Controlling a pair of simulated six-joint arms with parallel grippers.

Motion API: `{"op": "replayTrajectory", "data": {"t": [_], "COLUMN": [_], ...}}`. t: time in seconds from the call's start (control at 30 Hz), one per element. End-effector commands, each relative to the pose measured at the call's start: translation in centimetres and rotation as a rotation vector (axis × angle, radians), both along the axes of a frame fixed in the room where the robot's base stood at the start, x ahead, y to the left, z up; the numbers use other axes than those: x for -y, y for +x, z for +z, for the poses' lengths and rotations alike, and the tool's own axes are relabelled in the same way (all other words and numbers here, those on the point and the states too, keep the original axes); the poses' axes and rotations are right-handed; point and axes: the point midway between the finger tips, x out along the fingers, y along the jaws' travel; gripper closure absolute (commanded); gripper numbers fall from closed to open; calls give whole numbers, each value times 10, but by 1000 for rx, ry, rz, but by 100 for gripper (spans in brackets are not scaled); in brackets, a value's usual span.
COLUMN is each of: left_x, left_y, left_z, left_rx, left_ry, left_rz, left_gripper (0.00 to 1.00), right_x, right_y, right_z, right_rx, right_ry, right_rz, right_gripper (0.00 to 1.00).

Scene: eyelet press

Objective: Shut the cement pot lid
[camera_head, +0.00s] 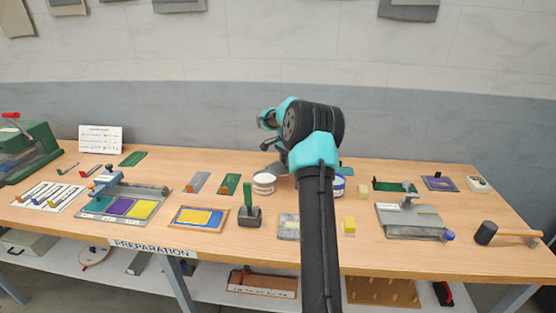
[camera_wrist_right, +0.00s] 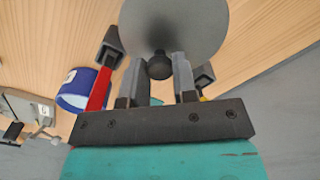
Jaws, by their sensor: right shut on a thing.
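My right gripper (camera_head: 268,145) is above the back middle of the table, with its arm crossing the view. In the right wrist view its fingers (camera_wrist_right: 157,72) are shut on the black knob (camera_wrist_right: 159,65) of a round grey lid (camera_wrist_right: 174,22). In the head view the lid is hard to make out. A white pot (camera_head: 264,184) stands just left of the arm. A blue pot with a white label (camera_head: 339,187) is partly hidden behind the arm; it also shows in the right wrist view (camera_wrist_right: 72,101), apart from the lid. My left gripper is not in view.
A dark stamp-like tool (camera_head: 249,215) and a framed yellow-blue panel (camera_head: 199,218) stand in front of the white pot. Yellow blocks (camera_head: 349,226) are right of the arm. A mallet (camera_head: 487,233) lies at the right. A red strip (camera_wrist_right: 99,88) shows beside my fingers.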

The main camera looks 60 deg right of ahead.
Motion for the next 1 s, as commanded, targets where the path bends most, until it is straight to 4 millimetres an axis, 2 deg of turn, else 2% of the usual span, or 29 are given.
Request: {"op": "replayTrajectory", "data": {"t": [0.2,0.23,0.5,0.8,1.0], "left_x": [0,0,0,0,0], "left_y": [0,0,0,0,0], "left_z": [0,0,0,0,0], "left_rx": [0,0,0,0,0], "left_ry": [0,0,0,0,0], "left_rz": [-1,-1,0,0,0], "left_gripper": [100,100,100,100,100], "right_x": [-1,-1,-1,-1,0], "right_y": [2,2,1,1,2], "right_z": [1,1,0,3,21], "right_rx": [2,2,1,1,3], "right_ry": [-1,-1,0,0,-1], "right_rz": [2,2,2,2,2], "right_gripper": [100,72,48,48,48]}}
